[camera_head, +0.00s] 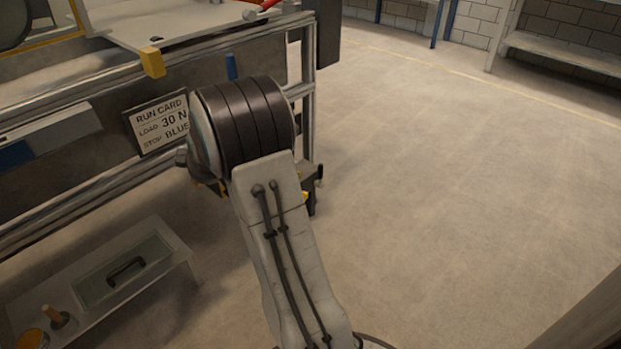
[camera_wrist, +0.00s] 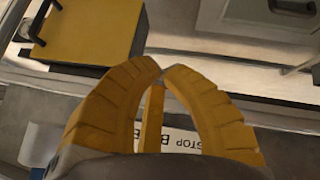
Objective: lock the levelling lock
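I cannot pick out the levelling lock with certainty in either view. A yellow block (camera_head: 152,62) sits at the front edge of the bench top, and a blue peg (camera_head: 231,66) stands to its right. In the wrist view my gripper (camera_wrist: 162,69) has its two yellow fingers curved together, with tips almost touching. A narrow yellow bar (camera_wrist: 151,120) shows in the gap behind the tips; I cannot tell whether it is part of the gripper. In the head view my arm hides most of the gripper and the bench front behind it.
A run card (camera_head: 160,122) reading "LOAD 30 N, STOP BLUE" is on the bench front. In the wrist view a yellow panel (camera_wrist: 85,35) is at upper left. The floor to the right is clear.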

